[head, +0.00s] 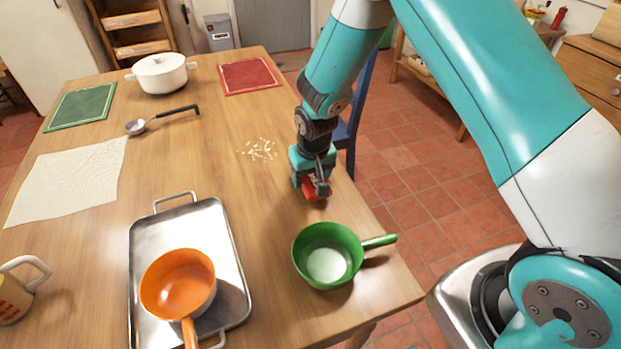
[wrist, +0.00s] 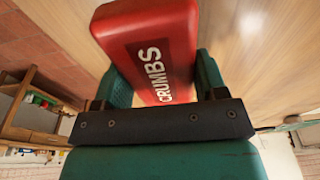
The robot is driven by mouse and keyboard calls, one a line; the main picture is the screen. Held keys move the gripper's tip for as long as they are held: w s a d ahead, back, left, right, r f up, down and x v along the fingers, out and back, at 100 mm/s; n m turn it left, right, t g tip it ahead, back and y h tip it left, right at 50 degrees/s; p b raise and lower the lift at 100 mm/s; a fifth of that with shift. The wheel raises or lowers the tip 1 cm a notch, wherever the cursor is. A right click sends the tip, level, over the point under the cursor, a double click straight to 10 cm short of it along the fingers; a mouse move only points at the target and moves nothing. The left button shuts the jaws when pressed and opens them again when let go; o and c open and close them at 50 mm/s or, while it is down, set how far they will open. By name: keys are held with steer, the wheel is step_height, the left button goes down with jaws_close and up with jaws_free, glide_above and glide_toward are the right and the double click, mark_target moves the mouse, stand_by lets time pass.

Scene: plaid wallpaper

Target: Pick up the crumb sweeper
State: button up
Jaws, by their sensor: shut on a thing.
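The crumb sweeper (wrist: 153,38) is a red block with white "CRUMBS" lettering, seen large in the wrist view. In the head view, a small red part of it (head: 312,193) shows beneath my gripper (head: 317,188), near the table's right edge. My gripper is shut on the sweeper, with a green finger (wrist: 207,75) on its right side and another on its left. Most of the sweeper is hidden by the gripper in the head view. I cannot tell whether it touches the tabletop. Pale crumbs (head: 259,149) lie scattered on the table left of the gripper.
A green pan (head: 327,230) stands close in front of the gripper, its handle toward the table edge. An orange pan (head: 178,270) sits on a metal tray (head: 140,237). A ladle (head: 136,127), white pot (head: 160,74) and red mat (head: 247,76) lie farther back.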

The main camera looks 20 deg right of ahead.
step_height(320, 180, up, 19)
steer(key=shift+f, duration=0.15)
